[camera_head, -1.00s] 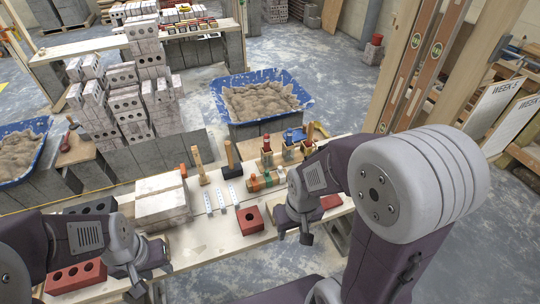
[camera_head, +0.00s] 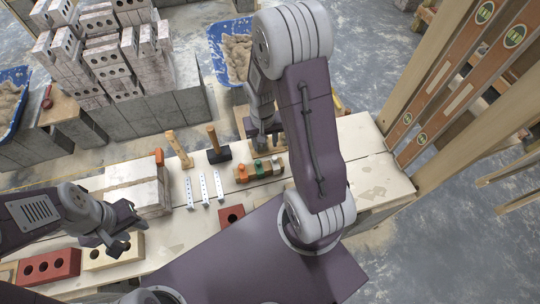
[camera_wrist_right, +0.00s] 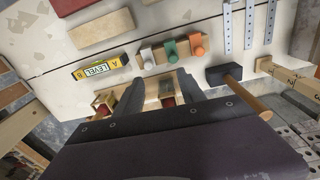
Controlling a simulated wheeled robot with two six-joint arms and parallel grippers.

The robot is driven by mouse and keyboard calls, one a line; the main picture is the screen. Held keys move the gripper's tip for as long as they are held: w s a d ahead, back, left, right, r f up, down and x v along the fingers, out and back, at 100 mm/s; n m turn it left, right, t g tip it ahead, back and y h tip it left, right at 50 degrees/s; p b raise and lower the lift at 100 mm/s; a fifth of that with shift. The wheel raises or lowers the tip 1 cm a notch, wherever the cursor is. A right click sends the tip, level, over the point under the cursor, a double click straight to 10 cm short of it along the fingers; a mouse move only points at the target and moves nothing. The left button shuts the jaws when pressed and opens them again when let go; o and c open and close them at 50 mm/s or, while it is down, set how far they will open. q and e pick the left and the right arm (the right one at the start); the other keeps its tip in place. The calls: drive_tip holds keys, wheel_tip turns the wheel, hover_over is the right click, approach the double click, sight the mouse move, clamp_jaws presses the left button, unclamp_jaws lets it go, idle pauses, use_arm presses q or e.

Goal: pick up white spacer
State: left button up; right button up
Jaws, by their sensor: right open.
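The white spacer (camera_wrist_right: 147,58) appears to be the whitish peg in a small wooden holder, beside a green peg (camera_wrist_right: 170,50) and an orange peg (camera_wrist_right: 197,46). In the head view the whitish piece (camera_head: 276,164) is at the right end of that row, just in front of my right gripper (camera_head: 263,138). In the right wrist view my right gripper (camera_wrist_right: 160,88) is open and apart from the pegs, its fingers either side of a wooden box with something red inside. My left gripper (camera_head: 116,242) looks open and empty, above the bench front at left.
A yellow level (camera_wrist_right: 98,68) lies beside the pegs. A red brick (camera_head: 231,215) is at the front. The bench (camera_head: 375,175) is clear at right.

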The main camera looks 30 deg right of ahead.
drive_tip(key=m, duration=0.1)
approach(274, 157)
drive_tip(key=shift+w+g, duration=0.25)
drive_tip(key=shift+g, duration=0.15)
drive_tip(key=f, duration=0.3)
drive_tip(key=shift+s+a, duration=0.1)
drive_tip(key=shift+s, duration=0.15)
drive_tip(key=shift+w+f, duration=0.15)
drive_tip(key=shift+f, duration=0.3)
drive_tip(key=f, duration=0.1)
drive_tip(key=f+b, duration=0.1)
drive_tip(key=f, duration=0.3)
drive_tip(key=shift+d, duration=0.35)
clamp_jaws()
